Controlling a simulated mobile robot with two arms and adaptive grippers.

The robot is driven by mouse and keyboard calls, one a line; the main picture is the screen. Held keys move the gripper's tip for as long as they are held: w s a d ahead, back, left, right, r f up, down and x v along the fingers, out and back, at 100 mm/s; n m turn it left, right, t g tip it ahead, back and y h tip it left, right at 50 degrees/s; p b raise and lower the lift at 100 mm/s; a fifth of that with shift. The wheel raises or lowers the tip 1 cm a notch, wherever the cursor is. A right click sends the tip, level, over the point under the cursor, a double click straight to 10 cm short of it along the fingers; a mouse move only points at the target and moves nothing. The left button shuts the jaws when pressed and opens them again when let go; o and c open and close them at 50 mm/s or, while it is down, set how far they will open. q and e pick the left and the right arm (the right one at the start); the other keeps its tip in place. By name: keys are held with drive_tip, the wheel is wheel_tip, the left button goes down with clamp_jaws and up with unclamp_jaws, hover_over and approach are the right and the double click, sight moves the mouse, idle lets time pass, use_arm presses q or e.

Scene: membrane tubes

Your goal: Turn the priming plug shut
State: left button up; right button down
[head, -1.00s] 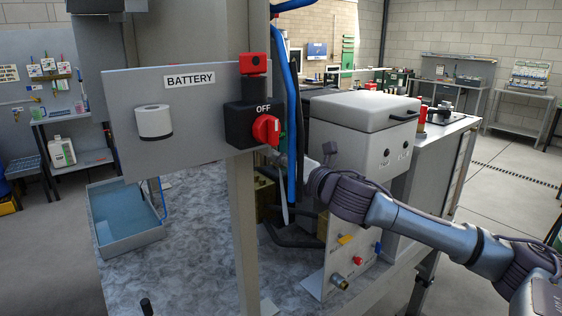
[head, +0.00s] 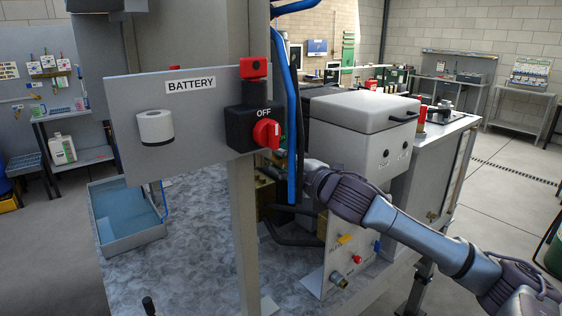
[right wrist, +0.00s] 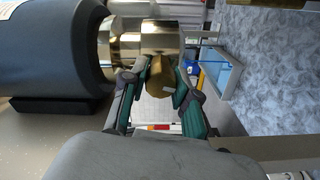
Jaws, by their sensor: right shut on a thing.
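The priming plug appears to be the small brass piece (right wrist: 158,82) in the right wrist view, on the underside of a polished brass fitting (right wrist: 148,40). The fitting joins a rounded dark blue-grey body (right wrist: 50,50) on the left. My right gripper (right wrist: 162,76) has its two teal-lined fingers on either side of the brass piece and is shut on it. Its far side is hidden by the fingers. My left gripper is out of view.
A grey BATTERY panel (head: 190,135) with a red OFF switch (head: 266,134) stands in front on a post. A lidded grey box (head: 355,140) is behind my right arm. A small panel with coloured knobs (head: 335,260) stands below it. A blue tray (head: 125,225) sits at left.

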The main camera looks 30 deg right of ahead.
drive_tip(key=m+p, duration=0.1)
drive_tip(key=m, duration=0.3)
drive_tip(key=shift+m, duration=0.4)
drive_tip(key=m+p, duration=0.1)
drive_tip(key=m, duration=0.2)
drive_tip(key=shift+r+m+p, duration=0.1)
drive_tip(key=shift+m+p, duration=0.2)
drive_tip(key=shift+p, duration=0.05)
drive_tip(key=m+p, duration=0.2)
drive_tip(key=m, duration=0.1)
drive_tip(key=shift+m, duration=0.3)
drive_tip(key=m+p, duration=0.3)
drive_tip(key=shift+m, duration=0.3)
drive_tip(key=m+p, duration=0.3)
drive_tip(key=m, duration=0.1)
drive_tip(key=shift+m+p, duration=0.3)
drive_tip(key=m+p, duration=0.3)
drive_tip(key=m, duration=0.1)
drive_tip(key=shift+m+p, duration=0.3)
drive_tip(key=m+p, duration=0.3)
drive_tip(key=m, duration=0.1)
drive_tip(key=shift+d+f+m+p, duration=0.15)
drive_tip(key=shift+m+p, duration=0.8)
drive_tip(key=shift+m, duration=1.05)
drive_tip(key=shift+f, duration=0.1)
